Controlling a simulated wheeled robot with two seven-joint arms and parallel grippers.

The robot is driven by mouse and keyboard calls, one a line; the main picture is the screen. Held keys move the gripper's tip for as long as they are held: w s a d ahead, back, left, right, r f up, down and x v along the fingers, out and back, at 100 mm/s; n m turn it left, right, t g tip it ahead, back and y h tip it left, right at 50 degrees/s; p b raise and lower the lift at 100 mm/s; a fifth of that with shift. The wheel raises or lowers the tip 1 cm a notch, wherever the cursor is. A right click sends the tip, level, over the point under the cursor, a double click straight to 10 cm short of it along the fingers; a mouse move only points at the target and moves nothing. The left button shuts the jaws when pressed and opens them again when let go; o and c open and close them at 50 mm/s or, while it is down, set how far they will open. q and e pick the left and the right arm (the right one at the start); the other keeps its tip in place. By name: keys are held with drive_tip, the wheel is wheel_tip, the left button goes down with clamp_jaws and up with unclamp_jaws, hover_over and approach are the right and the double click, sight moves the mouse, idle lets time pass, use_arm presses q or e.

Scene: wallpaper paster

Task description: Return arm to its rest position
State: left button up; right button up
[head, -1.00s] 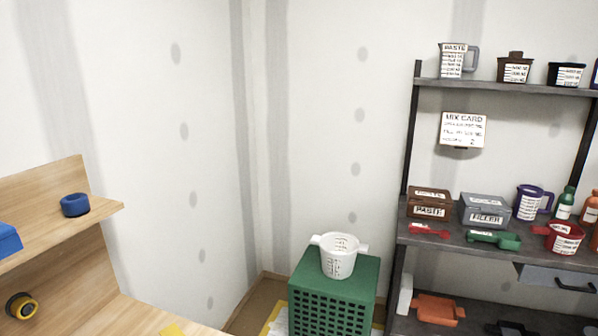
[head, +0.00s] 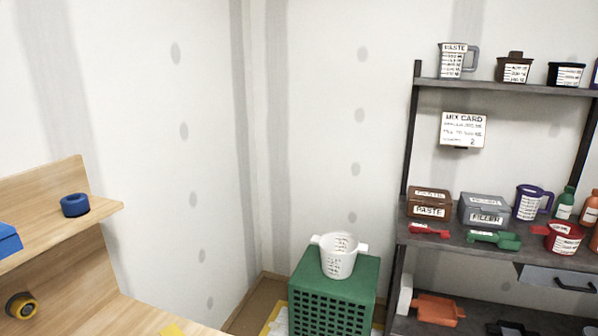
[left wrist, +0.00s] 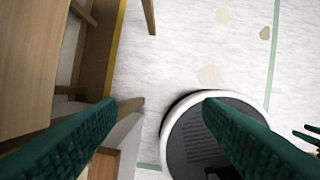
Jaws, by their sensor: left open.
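My left gripper (left wrist: 158,102) shows in the left wrist view as two dark green textured fingers, spread wide apart with nothing between them. It hangs over the floor, beside wooden furniture at the left. The round dark top of my own base, with a white rim, lies below it. Neither gripper shows in the head view. A dark fingered shape (left wrist: 308,137) sits at the right edge of the left wrist view; I cannot tell what it is.
A white bucket (head: 338,262) stands on a green crate (head: 333,296). A dark shelf (head: 390,238) at the right holds a paste box (head: 429,205), a filler box (head: 484,212), cups and scoops. A wooden bench (head: 140,318) with a blue roll (head: 75,205) is at the left. Pale floor (left wrist: 190,50) is open.

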use_arm(q)
drive_tip(key=s+f, duration=0.4)
drive_tip(key=f, duration=0.3)
drive_tip(key=s+a+f+g, duration=0.1)
drive_tip(key=s+f, duration=0.3)
drive_tip(key=f, duration=0.4)
drive_tip(key=s+f, duration=0.3)
drive_tip(key=f, duration=0.5)
drive_tip(key=shift+s+a, duration=0.4)
drive_tip(key=shift+g, duration=0.4)
drive_tip(key=s+f, duration=0.1)
drive_tip(key=s, duration=0.1)
drive_tip(key=s+a+f, duration=0.1)
drive_tip(key=s+f, duration=0.1)
drive_tip(key=s, duration=0.1)
drive_tip(key=s+f, duration=0.1)
drive_tip(key=s, duration=0.1)
drive_tip(key=shift+s+a+f, duration=0.15)
drive_tip(key=shift+s+a, duration=0.1)
drive_tip(key=shift+c, duration=0.2)
